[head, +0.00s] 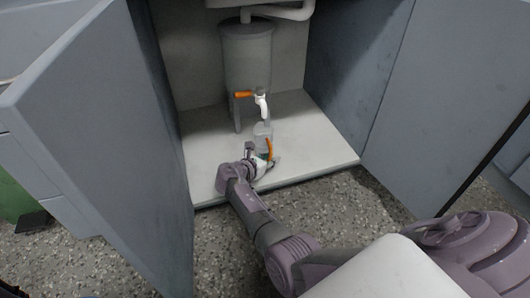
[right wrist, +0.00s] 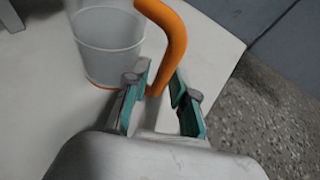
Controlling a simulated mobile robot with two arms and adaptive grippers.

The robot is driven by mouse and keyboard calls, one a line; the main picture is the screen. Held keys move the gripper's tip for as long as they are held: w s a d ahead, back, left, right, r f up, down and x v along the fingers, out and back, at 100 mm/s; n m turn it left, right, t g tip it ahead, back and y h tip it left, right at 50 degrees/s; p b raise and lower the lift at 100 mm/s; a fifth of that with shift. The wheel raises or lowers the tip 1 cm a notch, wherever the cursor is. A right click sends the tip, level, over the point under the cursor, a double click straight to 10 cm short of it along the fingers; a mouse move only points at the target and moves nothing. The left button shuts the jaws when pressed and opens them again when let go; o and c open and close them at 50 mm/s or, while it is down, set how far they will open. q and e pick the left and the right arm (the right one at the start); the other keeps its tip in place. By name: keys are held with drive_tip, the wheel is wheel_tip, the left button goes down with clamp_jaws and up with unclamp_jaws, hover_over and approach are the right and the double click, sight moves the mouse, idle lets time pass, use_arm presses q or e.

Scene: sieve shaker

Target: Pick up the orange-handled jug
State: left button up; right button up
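The jug (head: 262,131) is a small translucent cup with an orange handle (head: 269,148). It stands upright on the white cabinet floor, below a white tap. In the right wrist view the jug (right wrist: 107,45) is at the upper left, and its curved orange handle (right wrist: 172,40) comes down between my fingers. My right gripper (head: 263,164) is at the handle on the jug's near side. In the right wrist view its teal-padded fingers (right wrist: 159,88) are apart, one on each side of the handle's lower end, with a gap visible. My left gripper is out of view.
A grey tank (head: 247,55) on legs stands behind the jug, with a white tap (head: 261,106) and orange lever (head: 243,94) just above it. Open cabinet doors flank the space, left (head: 105,130) and right (head: 445,90). The cabinet floor (head: 315,150) is clear on the right.

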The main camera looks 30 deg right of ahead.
drive_tip(key=shift+w+r, duration=0.1)
clamp_jaws()
drive_tip(key=shift+d+r+p, duration=0.1)
drive_tip(key=shift+r+p, duration=0.05)
drive_tip(key=shift+p, duration=0.15)
